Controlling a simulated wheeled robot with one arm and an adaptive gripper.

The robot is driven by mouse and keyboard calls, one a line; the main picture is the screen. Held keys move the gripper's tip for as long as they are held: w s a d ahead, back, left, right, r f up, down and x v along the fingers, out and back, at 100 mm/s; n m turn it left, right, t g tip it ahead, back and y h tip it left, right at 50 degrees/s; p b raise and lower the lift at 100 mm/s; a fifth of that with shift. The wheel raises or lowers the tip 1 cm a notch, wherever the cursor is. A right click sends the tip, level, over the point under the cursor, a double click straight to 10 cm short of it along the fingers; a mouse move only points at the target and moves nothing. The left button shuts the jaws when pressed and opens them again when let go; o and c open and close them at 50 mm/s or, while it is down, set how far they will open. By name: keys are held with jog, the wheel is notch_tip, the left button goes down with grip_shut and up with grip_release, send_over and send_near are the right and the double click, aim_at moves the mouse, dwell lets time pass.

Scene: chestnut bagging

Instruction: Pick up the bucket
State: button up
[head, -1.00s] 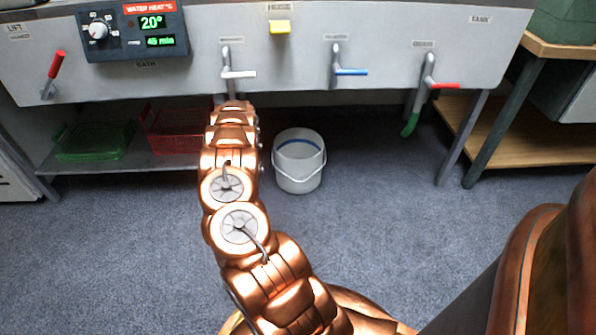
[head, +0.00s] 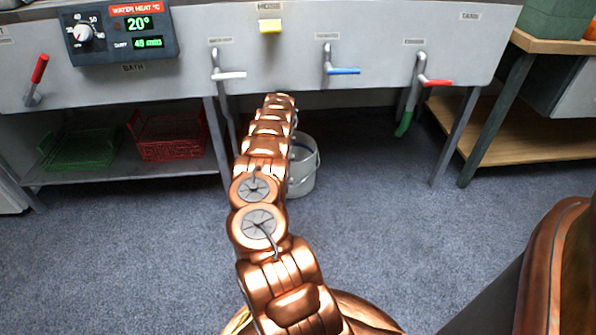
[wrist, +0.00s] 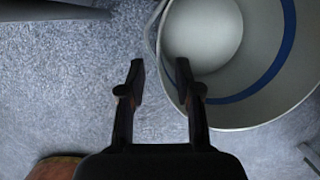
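The white bucket (head: 302,178) stands on the blue-grey carpet in front of the bath bench, partly hidden behind my copper arm in the head view. In the wrist view the bucket (wrist: 262,118) fills the upper right, seen from above, with a blue band inside. The right fingertip overlaps the bucket's left rim in the picture, and the left fingertip is over carpet. I cannot tell whether the finger touches the rim. In the head view the gripper is hidden behind the arm.
The bath bench (head: 300,75) has levers with white, blue (head: 345,71) and red handles above the bucket. A green crate (head: 82,150) and a red crate (head: 170,138) sit on its lower shelf. A wooden shelf (head: 530,135) is right. Carpet right of the bucket is clear.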

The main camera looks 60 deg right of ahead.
jog(key=b+x, duration=0.4)
jog(key=x, duration=0.3)
jog(key=shift+w+f+b, duration=0.35)
jog(key=shift+b, duration=0.05)
jog(key=shift+d, duration=0.15)
grip_shut()
dwell(0.6)
